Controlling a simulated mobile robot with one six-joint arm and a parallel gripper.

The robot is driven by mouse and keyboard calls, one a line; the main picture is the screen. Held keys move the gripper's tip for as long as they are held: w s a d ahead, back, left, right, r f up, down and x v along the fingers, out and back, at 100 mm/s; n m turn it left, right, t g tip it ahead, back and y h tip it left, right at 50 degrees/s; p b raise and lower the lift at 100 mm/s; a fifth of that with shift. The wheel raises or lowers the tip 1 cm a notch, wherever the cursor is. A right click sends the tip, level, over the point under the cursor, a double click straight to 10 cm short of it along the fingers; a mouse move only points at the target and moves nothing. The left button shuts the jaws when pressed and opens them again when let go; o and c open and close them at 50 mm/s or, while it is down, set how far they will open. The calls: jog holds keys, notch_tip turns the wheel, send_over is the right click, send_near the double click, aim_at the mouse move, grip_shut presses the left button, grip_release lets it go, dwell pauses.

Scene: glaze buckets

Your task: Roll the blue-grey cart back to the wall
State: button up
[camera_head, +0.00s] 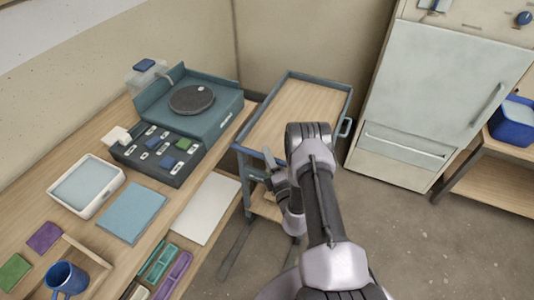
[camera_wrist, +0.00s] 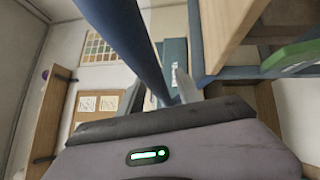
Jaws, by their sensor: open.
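The blue-grey cart (camera_head: 330,84) stands in the gap between the workbench and a pale cabinet, with its far end toward the back wall (camera_head: 305,38). It has a wood top shelf, a lower shelf and a small side loop on the right. Any gap between cart and wall is unclear. My gripper (camera_head: 270,178) is open at the cart's near end, partly hidden by my arm. In the wrist view, a blue-grey bar (camera_wrist: 128,40) runs down close to the jaws, and a wood shelf (camera_wrist: 228,32) shows beside it. Whether the bar lies between the fingers is unclear.
The workbench (camera_head: 88,172) on the left holds a wheel unit, a dark tray of tiles, a white basin and a blue mug (camera_head: 66,278). The pale cabinet (camera_head: 430,90) stands close on the right. Bare floor (camera_head: 420,240) lies right of my arm.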

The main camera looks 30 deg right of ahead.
jog(key=shift+s, duration=0.1)
grip_shut()
jog(key=shift+r, duration=0.1)
dwell(1.1)
